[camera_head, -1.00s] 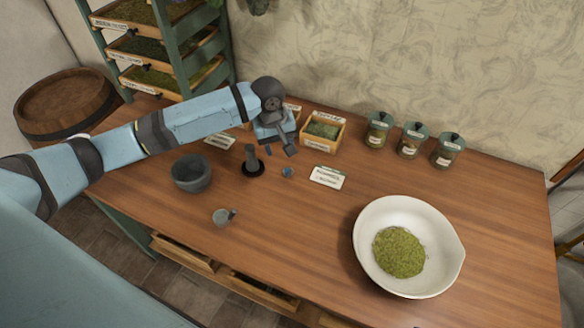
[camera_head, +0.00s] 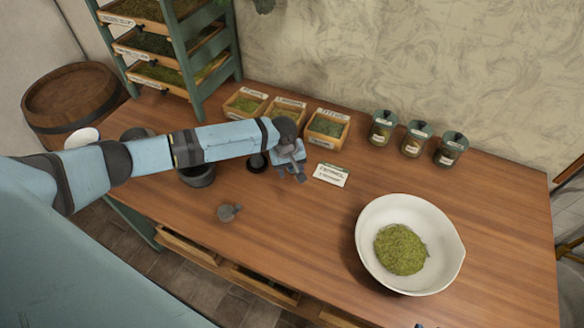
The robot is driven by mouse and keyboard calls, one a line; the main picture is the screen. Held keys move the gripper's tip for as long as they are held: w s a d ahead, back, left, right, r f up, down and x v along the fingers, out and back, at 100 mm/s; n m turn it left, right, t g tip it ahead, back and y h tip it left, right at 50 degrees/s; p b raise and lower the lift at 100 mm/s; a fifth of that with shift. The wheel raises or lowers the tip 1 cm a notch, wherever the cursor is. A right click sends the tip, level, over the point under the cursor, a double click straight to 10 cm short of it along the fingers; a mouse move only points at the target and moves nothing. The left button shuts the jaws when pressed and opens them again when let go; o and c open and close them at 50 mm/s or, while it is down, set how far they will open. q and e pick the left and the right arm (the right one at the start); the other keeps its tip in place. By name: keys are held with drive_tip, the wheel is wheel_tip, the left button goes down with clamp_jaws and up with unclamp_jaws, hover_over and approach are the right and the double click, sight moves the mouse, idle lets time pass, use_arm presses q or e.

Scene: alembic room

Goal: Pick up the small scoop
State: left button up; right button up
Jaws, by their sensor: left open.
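A small grey cup-like piece with a short dark handle (camera_head: 228,212) lies on the wooden table near its front left; it looks like the small scoop, but it is too small to be sure. My left gripper (camera_head: 290,172) is open and points down over the table, behind and to the right of that piece and apart from it. A tiny blue-grey item seen earlier under the gripper is now hidden or merged with the fingers.
My left arm partly covers a dark bowl (camera_head: 197,176) and a black-based upright piece (camera_head: 257,164). A label card (camera_head: 331,175) lies right of the gripper. Open boxes (camera_head: 327,128) and jars (camera_head: 418,139) stand behind. A white bowl of green herb (camera_head: 376,215) stands right. The front middle is clear.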

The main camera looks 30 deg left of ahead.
use_arm(q)
clamp_jaws()
idle(0.4)
